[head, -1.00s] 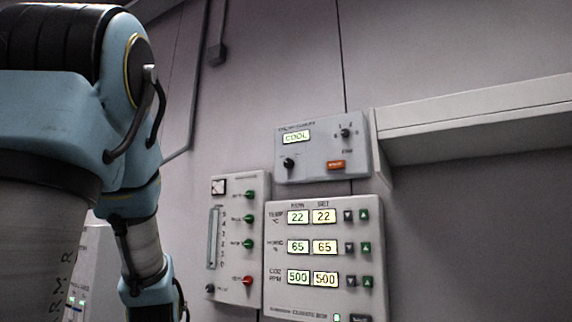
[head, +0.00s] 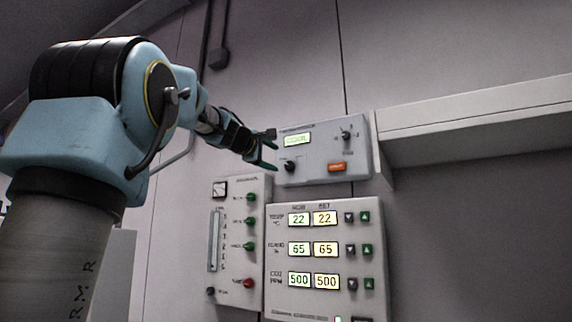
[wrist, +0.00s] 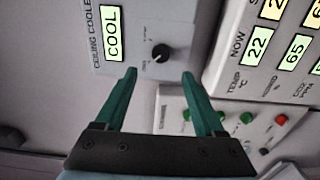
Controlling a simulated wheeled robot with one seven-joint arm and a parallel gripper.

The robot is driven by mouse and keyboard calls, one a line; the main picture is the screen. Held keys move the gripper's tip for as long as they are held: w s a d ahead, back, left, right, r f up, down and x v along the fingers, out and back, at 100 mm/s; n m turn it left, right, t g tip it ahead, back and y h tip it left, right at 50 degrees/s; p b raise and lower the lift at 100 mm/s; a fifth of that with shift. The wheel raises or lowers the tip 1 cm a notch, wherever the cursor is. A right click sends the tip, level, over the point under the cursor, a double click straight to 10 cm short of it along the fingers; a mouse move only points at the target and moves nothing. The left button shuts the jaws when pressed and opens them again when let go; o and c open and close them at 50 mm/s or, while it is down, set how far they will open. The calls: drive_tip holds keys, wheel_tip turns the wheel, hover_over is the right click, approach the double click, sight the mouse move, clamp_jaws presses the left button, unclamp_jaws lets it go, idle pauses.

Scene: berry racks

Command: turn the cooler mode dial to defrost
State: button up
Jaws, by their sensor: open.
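The cooler panel (head: 322,174) is a grey box on the wall. Its lit display (head: 297,140) reads COOL, also in the wrist view (wrist: 113,33). A black dial (head: 290,166) sits below the display; its small lettering is unreadable. In the wrist view this dial (wrist: 161,52) lies just beyond and between the fingertips, with a light mark on its face. My gripper (head: 273,157) is open and empty at the panel's left edge, its green fingers (wrist: 158,75) apart and not around the dial.
A second black knob (head: 346,133) and an orange button (head: 337,167) are on the same panel. Below are a climate panel (head: 375,228) and a panel with green and red knobs (head: 230,285). A pale ledge (head: 470,122) juts out at right.

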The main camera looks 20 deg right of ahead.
sight(288, 165)
drive_tip(key=p+x, duration=0.4)
drive_tip(key=x, duration=0.5)
drive_tip(key=shift+d, duration=0.1)
clamp_jaws()
drive_tip(key=shift+f, duration=0.1)
